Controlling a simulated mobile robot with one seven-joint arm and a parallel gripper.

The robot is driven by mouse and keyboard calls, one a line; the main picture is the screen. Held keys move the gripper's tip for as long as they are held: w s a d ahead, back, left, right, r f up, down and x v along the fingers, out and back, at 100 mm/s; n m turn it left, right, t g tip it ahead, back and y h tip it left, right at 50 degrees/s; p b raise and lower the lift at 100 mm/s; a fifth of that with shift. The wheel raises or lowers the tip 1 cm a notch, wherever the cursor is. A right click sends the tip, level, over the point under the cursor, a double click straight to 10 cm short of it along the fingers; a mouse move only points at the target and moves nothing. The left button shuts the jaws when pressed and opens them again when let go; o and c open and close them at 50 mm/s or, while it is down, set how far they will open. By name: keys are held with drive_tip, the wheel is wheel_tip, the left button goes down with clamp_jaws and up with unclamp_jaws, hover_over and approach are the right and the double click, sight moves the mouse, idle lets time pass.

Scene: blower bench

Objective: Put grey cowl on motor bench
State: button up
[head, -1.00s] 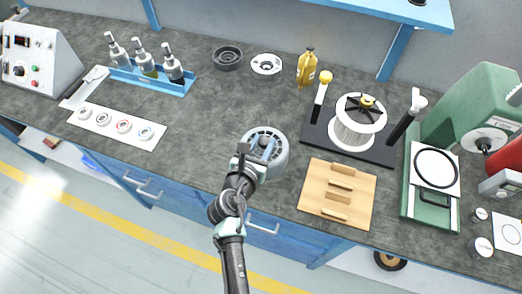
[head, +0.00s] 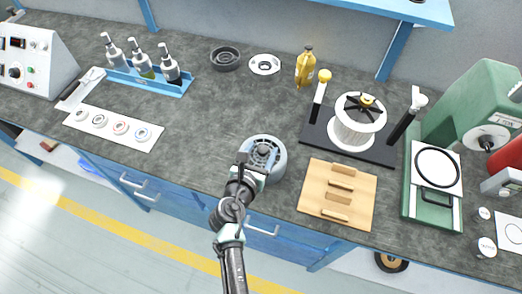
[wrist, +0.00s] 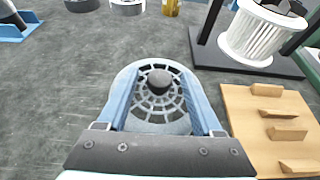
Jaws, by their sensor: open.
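The grey cowl (head: 265,150) is a round, pale blue-grey housing with a slotted grille and a dark knob at its centre. It sits on the grey worktop near the front edge. In the wrist view the cowl (wrist: 159,95) lies straight ahead, its knob between my fingers. My gripper (head: 251,162) is open and empty at the cowl's near side; its two fingers also show in the wrist view (wrist: 163,90). Whether the fingers touch the cowl I cannot tell. Which fixture is the motor bench is not clear from the pictures.
A wooden board (head: 315,208) with blocks lies just right of the cowl. Behind it a black stand (head: 310,137) holds a white finned wheel (head: 354,130). A green machine (head: 470,110) stands far right. A white strip with rings (head: 148,144) lies left. Worktop left of the cowl is clear.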

drive_tip(key=shift+r, duration=0.25)
drive_tip(key=p+v, duration=0.1)
drive_tip(key=v, duration=1.1)
drive_tip(key=w+r+m+t+y, duration=0.1)
drive_tip(key=w+r+m+t, duration=0.3)
drive_tip(key=r+m, duration=0.8)
drive_tip(key=w+r+m+t+y, duration=0.15)
drive_tip(key=w+r+m, duration=0.4)
drive_tip(key=r, duration=1.35)
drive_tip(key=s+d+r+m+t, duration=0.1)
drive_tip(key=s+r+m+t, duration=0.2)
drive_tip(key=r, duration=0.7)
drive_tip(key=s+d+r+m+t+y, duration=0.1)
drive_tip(key=s+r+m+t, duration=0.2)
drive_tip(key=s+r+m, duration=0.3)
drive_tip(key=s+d+r+m+t, duration=0.2)
drive_tip(key=r+m, duration=0.4)
drive_tip(key=r, duration=0.9)
drive_tip(key=s+t, duration=0.1)
drive_tip(key=s, duration=0.1)
drive_tip(key=shift+s+r+y, duration=0.35)
drive_tip(key=shift+s, duration=0.05)
